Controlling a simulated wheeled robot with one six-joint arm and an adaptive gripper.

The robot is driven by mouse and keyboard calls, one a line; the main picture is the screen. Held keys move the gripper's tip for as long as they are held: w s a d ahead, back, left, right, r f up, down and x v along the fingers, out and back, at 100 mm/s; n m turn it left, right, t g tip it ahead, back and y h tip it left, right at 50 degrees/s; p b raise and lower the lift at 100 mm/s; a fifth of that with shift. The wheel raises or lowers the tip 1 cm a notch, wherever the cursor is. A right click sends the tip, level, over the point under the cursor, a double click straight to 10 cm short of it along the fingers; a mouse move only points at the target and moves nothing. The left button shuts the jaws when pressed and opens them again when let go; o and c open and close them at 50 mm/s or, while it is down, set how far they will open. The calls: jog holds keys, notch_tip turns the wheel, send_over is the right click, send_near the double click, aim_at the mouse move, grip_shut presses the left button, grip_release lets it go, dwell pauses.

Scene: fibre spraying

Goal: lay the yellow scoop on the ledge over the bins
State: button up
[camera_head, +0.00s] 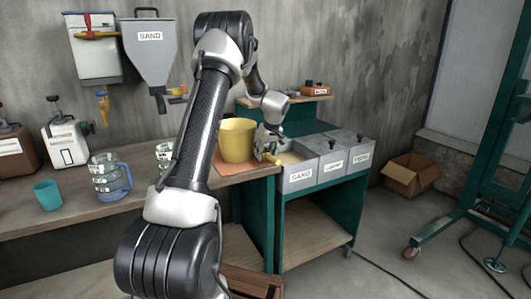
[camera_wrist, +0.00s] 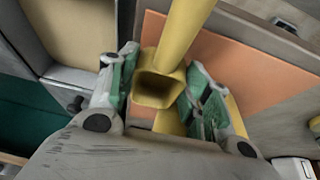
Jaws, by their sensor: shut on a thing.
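My gripper (camera_head: 266,149) is shut on the yellow scoop (camera_head: 271,158), between the yellow bucket and the SAND bin. The scoop's far part is out of that view. The ledge (camera_head: 312,98) is a wooden shelf on a teal back, above and behind the bins. The SAND bin (camera_head: 298,178) looks open with tan fill; two more grey bins (camera_head: 333,165) (camera_head: 359,160) stand right of it.
The yellow bucket (camera_head: 236,141) stands on an orange mat (camera_head: 228,170), close left of my gripper. The ledge holds a small orange-brown box (camera_head: 314,90) and small dark items. A SAND hopper (camera_head: 150,50) hangs on the wall. Jugs and a teal cup (camera_head: 47,194) stand at left.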

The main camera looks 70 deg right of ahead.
aim_at(270, 155)
jog(key=shift+d+f, duration=0.1)
jog(key=shift+f, duration=0.05)
jog(key=o, duration=1)
jog(key=v, duration=1.2)
